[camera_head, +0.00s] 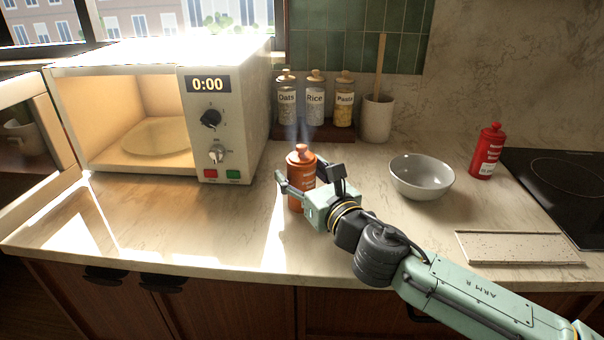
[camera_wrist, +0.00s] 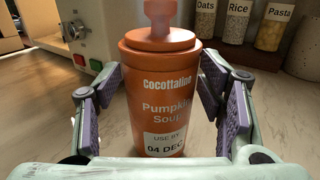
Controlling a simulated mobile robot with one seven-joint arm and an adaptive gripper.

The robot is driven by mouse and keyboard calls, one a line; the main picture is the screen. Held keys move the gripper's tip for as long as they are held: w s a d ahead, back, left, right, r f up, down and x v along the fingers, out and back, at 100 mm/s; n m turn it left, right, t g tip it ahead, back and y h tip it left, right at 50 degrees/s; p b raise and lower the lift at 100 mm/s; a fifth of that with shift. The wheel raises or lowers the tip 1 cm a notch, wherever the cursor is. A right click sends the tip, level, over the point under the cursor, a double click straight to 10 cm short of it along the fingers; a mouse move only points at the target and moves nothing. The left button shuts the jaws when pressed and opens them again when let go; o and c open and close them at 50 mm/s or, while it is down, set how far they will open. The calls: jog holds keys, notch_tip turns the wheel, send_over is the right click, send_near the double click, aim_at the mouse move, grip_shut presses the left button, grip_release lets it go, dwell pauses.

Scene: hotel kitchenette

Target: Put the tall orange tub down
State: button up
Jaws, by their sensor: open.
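The tall orange tub (camera_head: 301,160), with a knobbed orange lid, stands upright on the counter in front of the jars. In the wrist view the tub (camera_wrist: 164,95) reads "Cocottaline Pumpkin Soup" with a use-by label. My gripper (camera_head: 297,190) is at the tub, with the fingers on either side of it. In the wrist view my gripper (camera_wrist: 160,105) is open, and a gap shows between the left finger and the tub. The right finger is close to the tub; whether it touches is hard to tell. The tub's base is partly hidden in the head view.
A microwave (camera_head: 228,120) with its door open stands left. Behind are jars of oats, rice and pasta (camera_head: 344,100) and a utensil crock (camera_head: 377,118). A grey bowl (camera_head: 421,178), red bottle (camera_head: 488,150), speckled board (camera_head: 520,247) and black hob (camera_head: 560,185) lie right. Counter left of the tub is clear.

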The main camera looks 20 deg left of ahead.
aim_at(310, 183)
jog(key=shift+r, duration=0.1)
jog(key=b+v, duration=0.1)
jog(key=v, duration=0.1)
jog(key=b+v, duration=0.1)
jog(key=v, duration=0.2)
jog(key=b+v, duration=0.2)
jog(key=shift+d+f, duration=0.35)
jog(key=shift+f, duration=0.05)
jog(key=b, duration=0.2)
jog(key=d+b, duration=0.1)
jog(key=b, duration=0.1)
jog(key=shift+s, duration=0.25)
jog(key=s+b, duration=0.1)
jog(key=b, duration=0.3)
jog(key=shift+d, duration=0.15)
jog(key=shift+s+d+r+p, duration=0.3)
jog(key=shift+s+d+r, duration=0.1)
jog(key=shift+s+d, duration=0.45)
jog(key=shift+d, duration=0.05)
jog(key=shift+a, duration=0.1)
